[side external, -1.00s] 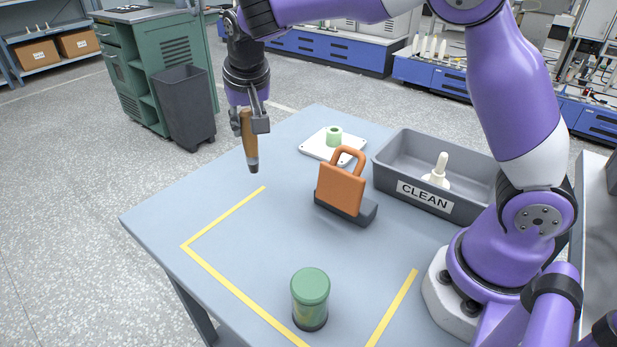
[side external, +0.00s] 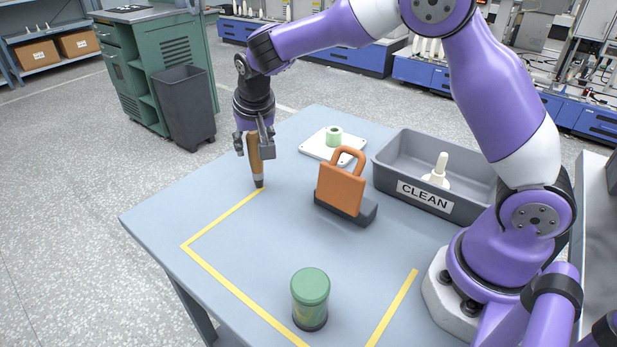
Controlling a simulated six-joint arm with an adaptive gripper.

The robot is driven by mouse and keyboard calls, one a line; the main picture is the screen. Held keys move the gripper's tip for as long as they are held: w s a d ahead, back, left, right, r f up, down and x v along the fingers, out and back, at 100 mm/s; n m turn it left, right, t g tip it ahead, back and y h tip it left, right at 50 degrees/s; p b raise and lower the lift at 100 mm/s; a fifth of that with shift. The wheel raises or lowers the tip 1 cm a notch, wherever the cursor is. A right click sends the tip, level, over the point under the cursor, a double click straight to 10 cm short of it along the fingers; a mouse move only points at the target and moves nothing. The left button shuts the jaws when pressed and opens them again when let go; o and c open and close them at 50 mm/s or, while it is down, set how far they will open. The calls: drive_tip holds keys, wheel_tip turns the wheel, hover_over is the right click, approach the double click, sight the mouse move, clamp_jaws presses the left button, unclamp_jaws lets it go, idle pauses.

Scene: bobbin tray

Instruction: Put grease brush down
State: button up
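The grease brush (side external: 255,158) has a brown wooden handle and a dark lower end. It hangs nearly upright, lower end down, at the far end of the left yellow tape line. Its tip is at or very near the table top (side external: 225,205); I cannot tell whether it touches. My gripper (side external: 254,148) points down with its fingers on either side of the handle and appears shut on it. The fingers partly hide the upper handle.
An orange padlock-shaped object on a dark base (side external: 341,189) stands right of the brush.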

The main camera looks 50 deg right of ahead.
idle(0.3)
drive_tip(key=v, duration=1.2)
drive_tip(key=s+d+r+n+t+y, duration=0.1)
drive_tip(key=s+d+r+n, duration=0.15)
drive_tip(key=s, duration=0.85)
drive_tip(key=s+f+n+y, duration=0.1)
drive_tip(key=s+f+n, duration=0.2)
drive_tip(key=s, duration=0.5)
drive_tip(key=shift+s+f+t, duration=0.3)
drive_tip(key=shift+f, duration=0.45)
